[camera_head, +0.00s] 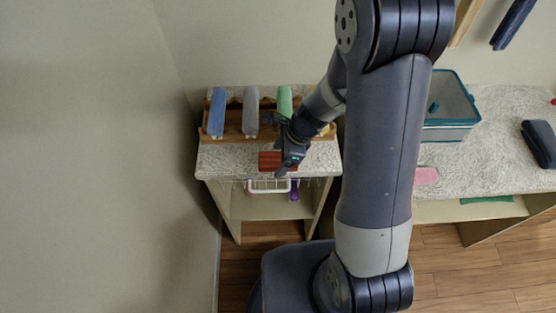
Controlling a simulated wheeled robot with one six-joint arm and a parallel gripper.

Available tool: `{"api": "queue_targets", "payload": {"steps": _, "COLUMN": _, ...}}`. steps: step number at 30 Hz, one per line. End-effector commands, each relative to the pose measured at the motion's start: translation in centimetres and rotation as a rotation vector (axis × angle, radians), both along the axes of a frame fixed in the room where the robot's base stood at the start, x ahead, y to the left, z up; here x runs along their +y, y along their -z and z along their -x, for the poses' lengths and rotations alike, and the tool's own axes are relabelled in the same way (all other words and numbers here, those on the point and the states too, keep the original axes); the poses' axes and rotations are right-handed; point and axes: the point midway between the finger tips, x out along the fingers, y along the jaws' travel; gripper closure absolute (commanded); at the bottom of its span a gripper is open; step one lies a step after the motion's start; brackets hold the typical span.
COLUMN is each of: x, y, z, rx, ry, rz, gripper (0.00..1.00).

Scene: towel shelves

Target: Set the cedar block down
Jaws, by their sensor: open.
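The cedar block (268,161) is a small reddish-brown block at the front edge of the speckled counter (222,163) on the left. It appears to rest on the counter, though contact underneath is hard to make out. My gripper (281,169) is open, right at the block's right part, and covers some of it. Whether the fingers touch the block cannot be told.
A wooden rack (233,131) holding rolled towels, blue (217,112), grey (251,110) and green (285,101), stands behind the block. A white basket (268,186) is below the counter edge. A teal-rimmed bin (450,107) stands on the right counter.

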Motion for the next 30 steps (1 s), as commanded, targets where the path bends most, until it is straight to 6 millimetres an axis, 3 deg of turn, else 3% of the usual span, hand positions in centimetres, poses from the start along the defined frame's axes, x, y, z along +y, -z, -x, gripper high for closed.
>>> {"api": "queue_targets", "payload": {"steps": 20, "x": 0.0, "y": 0.0, "z": 0.0, "rx": 0.000, "ry": 0.000, "rz": 0.000, "gripper": 0.77}}
{"api": "queue_targets", "payload": {"steps": 26, "x": 0.0, "y": -0.1, "z": 0.0, "rx": 0.000, "ry": 0.000, "rz": 0.000, "gripper": 0.78}}
{"api": "queue_targets", "payload": {"steps": 30, "x": 0.0, "y": -1.3, "z": -0.1, "rx": -0.003, "ry": 0.000, "rz": -0.002, "gripper": 0.78}}
